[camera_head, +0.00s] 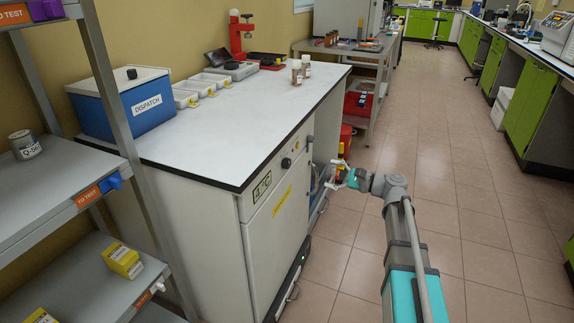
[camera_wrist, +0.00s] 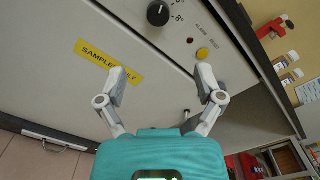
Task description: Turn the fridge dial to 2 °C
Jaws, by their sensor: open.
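The fridge (camera_head: 275,220) is a pale cabinet under the worktop, with its door shut. Its black dial (camera_head: 286,163) sits high on the front. In the wrist view the dial (camera_wrist: 158,13) is at the top edge, partly cut off, with an "8°" mark to its right; its full scale and exact setting cannot be read. My gripper (camera_head: 342,175) is open and empty in front of the fridge. In the wrist view its fingers (camera_wrist: 161,82) are spread below the dial, apart from it.
A yellow reset button (camera_wrist: 202,54) and a red alarm lamp (camera_wrist: 190,40) are right of the dial. A yellow "SAMPLES ONLY" label (camera_wrist: 108,61) is on the door. Brown bottles (camera_head: 301,70) stand on the worktop (camera_head: 240,125). The tiled floor (camera_head: 475,200) to the right is clear.

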